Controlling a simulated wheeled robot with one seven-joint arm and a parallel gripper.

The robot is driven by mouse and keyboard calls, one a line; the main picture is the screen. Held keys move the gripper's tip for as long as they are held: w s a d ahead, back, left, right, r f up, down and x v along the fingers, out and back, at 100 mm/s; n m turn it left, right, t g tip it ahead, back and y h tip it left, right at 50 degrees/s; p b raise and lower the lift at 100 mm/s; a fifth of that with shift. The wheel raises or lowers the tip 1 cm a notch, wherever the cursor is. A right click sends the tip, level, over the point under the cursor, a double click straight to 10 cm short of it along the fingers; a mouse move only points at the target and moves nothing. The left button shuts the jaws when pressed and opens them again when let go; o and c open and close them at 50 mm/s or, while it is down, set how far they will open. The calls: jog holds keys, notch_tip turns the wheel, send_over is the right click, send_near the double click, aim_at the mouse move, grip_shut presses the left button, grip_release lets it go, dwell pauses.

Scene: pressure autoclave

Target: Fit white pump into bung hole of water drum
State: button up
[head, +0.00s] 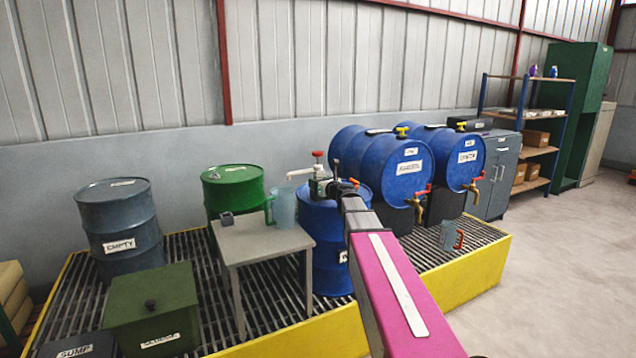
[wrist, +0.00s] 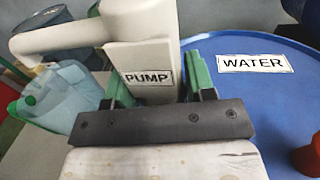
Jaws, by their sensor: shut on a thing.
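The white pump (wrist: 148,55), labelled PUMP, stands between the green fingers of my gripper (wrist: 158,85), which is shut on it. Its spout reaches to the left. In the head view the pump (head: 300,172) shows a red top and is at the top of the blue water drum (head: 318,220). The wrist view shows the drum's top (wrist: 265,105) with a WATER label. My gripper (head: 322,187) is over the drum top in the head view. The pump's lower end and the bung hole are hidden, so I cannot tell whether they meet.
A grey table (head: 250,243) with a clear jug (head: 284,208) stands left of the drum. A green drum (head: 233,188) is behind the table. Two blue drums on their sides (head: 385,160) with taps are to the right. A red round thing (wrist: 308,160) is at the wrist view's right edge.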

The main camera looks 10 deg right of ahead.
jog(key=shift+f, duration=0.1)
jog(key=o, duration=1.2)
jog(key=shift+o, duration=0.2)
jog(key=shift+s, duration=0.1)
jog(key=v, duration=1)
jog(key=shift+s+d, duration=0.15)
jog(key=shift+s, duration=0.15)
jog(key=shift+f, duration=0.1)
